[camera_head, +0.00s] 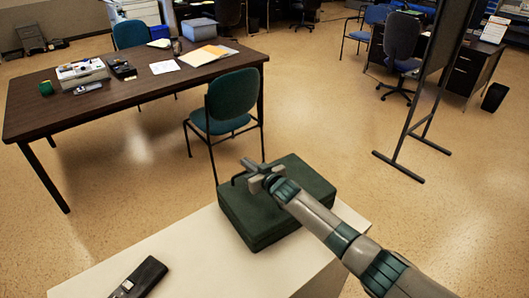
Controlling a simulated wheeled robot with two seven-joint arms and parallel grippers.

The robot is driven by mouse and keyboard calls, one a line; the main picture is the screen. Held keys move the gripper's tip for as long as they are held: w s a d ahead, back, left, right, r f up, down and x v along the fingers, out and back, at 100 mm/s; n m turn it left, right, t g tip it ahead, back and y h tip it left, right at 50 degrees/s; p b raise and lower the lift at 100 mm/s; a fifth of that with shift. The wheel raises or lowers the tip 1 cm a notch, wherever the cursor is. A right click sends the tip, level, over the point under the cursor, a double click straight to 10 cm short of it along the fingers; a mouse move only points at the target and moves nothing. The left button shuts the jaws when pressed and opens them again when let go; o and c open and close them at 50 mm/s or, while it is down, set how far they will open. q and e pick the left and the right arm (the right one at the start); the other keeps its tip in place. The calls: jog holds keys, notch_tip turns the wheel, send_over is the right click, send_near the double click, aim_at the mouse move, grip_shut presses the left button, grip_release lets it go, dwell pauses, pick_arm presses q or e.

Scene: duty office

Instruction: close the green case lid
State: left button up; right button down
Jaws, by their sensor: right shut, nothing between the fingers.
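The green case (243,213) sits on a pale tabletop in the lower middle of the head view. It looks like a dark green closed box, with its lid lying flat on top. My right arm comes in from the lower right. My right gripper (249,173) is shut and empty, over the case's top near its back left part. The arm and gripper hide some of the lid, and I cannot tell whether the gripper touches it. My left gripper is not in view.
A black handheld device (140,279) lies on the pale table (205,262) at front left. A brown desk (135,92) with papers and office items stands behind, with a green chair (228,105) beside it. A dark partition (446,45) stands at right. Open floor lies between.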

jog(key=r, duration=0.1)
jog(key=r+p, duration=0.2)
jog(key=r, duration=0.1)
jog(key=shift+w+a, duration=0.15)
jog(key=shift+w, duration=0.1)
jog(key=s+d+r+b, duration=0.2)
jog(key=s+d+r, duration=0.1)
jog(key=r, duration=0.4)
jog(key=shift+s+r, duration=0.2)
jog(key=shift+s, duration=0.7)
